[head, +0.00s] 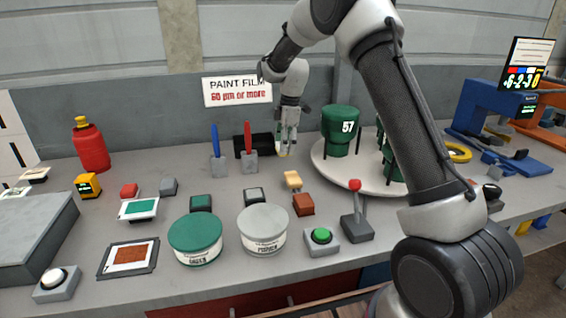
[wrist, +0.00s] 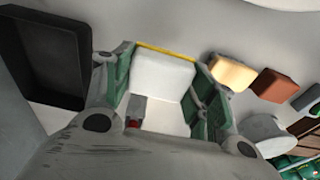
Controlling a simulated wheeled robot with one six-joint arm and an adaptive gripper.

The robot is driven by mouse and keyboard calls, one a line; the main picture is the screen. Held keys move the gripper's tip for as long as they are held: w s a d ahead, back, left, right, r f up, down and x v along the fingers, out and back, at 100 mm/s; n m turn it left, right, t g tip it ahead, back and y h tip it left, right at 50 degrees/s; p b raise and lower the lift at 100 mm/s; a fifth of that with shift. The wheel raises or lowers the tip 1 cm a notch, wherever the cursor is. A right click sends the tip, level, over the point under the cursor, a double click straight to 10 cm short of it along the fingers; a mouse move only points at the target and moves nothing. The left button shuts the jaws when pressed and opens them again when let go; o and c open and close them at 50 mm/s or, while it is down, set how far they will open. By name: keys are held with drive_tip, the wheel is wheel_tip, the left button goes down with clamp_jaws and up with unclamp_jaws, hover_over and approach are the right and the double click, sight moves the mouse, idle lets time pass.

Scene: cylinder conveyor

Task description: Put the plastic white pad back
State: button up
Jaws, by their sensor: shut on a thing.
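My gripper (head: 284,146) points down over the back of the table, just right of a black open box (head: 263,141). In the wrist view its two green-sided fingers (wrist: 162,95) are shut on a white pad (wrist: 163,73) with a thin yellow strip along its far edge. In the head view the pad is mostly hidden by the fingers; only a small pale and yellow bit shows at the tips. The box also shows empty in the wrist view (wrist: 42,65), left of the fingers and apart from the pad. I cannot tell whether the pad touches the table.
A beige block (head: 292,180) and a brown block (head: 303,204) lie in front of my gripper. Blue (head: 217,155) and red (head: 248,150) handled tools stand to its left. A round turntable (head: 330,165) with green cans is to its right. Two paint tins (head: 195,240) (head: 263,228) stand nearer.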

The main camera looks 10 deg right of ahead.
sight(284, 169)
wheel_tip(284, 169, down, 7)
drive_tip(key=shift+r, duration=0.15)
idle(0.4)
drive_tip(key=o, duration=1.1)
drive_tip(key=shift+c, duration=0.2)
